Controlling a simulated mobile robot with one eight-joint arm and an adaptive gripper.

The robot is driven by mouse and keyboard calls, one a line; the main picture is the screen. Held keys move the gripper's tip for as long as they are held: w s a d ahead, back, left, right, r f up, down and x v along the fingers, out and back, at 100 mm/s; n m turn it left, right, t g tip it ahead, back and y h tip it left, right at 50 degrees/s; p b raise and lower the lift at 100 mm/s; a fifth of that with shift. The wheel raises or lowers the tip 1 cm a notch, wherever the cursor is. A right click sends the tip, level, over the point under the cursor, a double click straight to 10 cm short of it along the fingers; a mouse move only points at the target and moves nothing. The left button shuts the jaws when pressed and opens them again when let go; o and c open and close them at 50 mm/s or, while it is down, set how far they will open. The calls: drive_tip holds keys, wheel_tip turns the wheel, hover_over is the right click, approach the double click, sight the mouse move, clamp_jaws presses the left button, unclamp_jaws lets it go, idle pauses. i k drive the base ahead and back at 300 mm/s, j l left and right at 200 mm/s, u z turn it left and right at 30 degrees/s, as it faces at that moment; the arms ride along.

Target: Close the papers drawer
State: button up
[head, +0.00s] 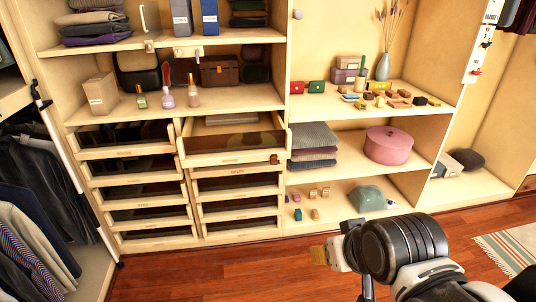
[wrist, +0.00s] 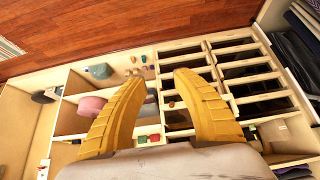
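The drawer block (head: 188,190) has two columns of drawers with dark see-through fronts. The top drawer of the right column (head: 232,158) is pulled out, past the drawers below it. It has a small brown thing at its front right corner, and a pale flat thing shows at its back. Its label is too small to read, so I cannot confirm it is the papers drawer. My gripper (head: 320,255) is out over the floor, right of and below this drawer, touching nothing. In the wrist view my gripper (wrist: 158,78) has its yellow fingers spread, with nothing between them.
Open shelves to the right hold folded clothes (head: 314,142), a pink round box (head: 388,145) and a green cushion-like thing (head: 367,198). Bottles (head: 167,98) stand on the shelf above the drawers. Clothes hang at the left (head: 35,190). The wooden floor (head: 220,270) before the drawers is clear.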

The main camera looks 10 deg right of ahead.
sight(246, 136)
drive_tip(key=i+j, duration=0.15)
drive_tip(key=i, duration=0.25)
drive_tip(key=i+j, duration=0.15)
drive_tip(key=i, duration=0.25)
drive_tip(key=i+j, duration=0.1)
drive_tip(key=i, duration=0.3)
